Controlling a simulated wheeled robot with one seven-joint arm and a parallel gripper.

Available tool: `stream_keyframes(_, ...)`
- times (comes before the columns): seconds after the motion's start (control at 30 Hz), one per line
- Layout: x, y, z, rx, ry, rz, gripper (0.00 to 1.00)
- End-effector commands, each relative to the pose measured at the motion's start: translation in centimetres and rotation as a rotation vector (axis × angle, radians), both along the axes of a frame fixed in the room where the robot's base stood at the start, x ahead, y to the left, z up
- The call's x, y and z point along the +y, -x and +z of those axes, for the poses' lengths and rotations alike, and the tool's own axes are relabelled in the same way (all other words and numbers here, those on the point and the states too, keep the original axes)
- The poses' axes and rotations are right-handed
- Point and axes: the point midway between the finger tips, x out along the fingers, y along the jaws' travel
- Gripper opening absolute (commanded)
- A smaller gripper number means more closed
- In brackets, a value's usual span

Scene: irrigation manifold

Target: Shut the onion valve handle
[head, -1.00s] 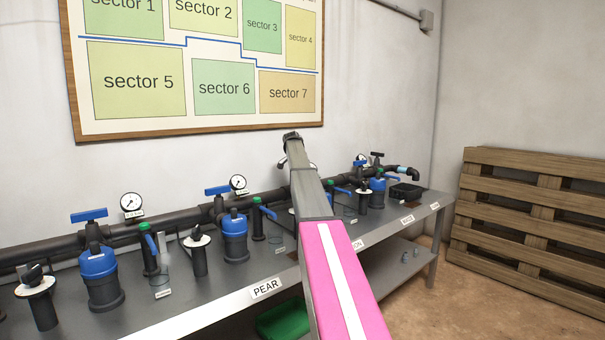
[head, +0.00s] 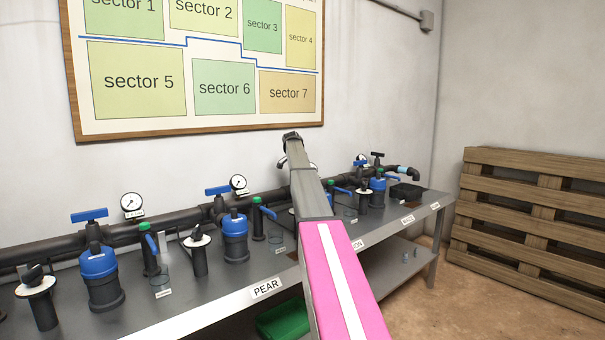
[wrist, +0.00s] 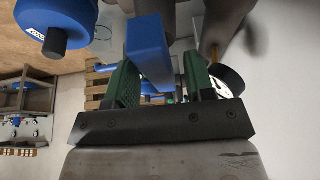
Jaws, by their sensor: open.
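In the wrist view a blue bar-shaped valve handle (wrist: 148,48) lies between the two green-padded fingers of my gripper (wrist: 160,75). The fingers are apart, with the handle nearer the left finger; I cannot tell whether they touch. In the head view my grey and pink arm covers the middle of the bench, hiding my gripper and most of the onion station. Only the end of a partly hidden label, reading "ON" (head: 358,244), shows on the bench edge beside my arm.
The metal bench (head: 200,305) carries several blue-topped valve units, pressure gauges (head: 131,205) and a dark pipe along the wall. In the wrist view a gauge (wrist: 222,80) is close to the right finger and a blue cylinder (wrist: 57,20) is at upper left. Wooden pallets (head: 530,225) stand at right.

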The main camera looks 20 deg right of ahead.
Motion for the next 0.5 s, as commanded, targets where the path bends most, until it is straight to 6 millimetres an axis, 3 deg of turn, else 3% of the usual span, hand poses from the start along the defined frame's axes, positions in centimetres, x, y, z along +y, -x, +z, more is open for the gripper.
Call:
stream_keyframes(0.27, 0.6, 0.2, 1.6, -0.002, 0.0, 0.002, 0.49)
stream_keyframes(0.5, 2.1, 0.7, 5.4, -0.002, 0.001, 0.001, 0.49)
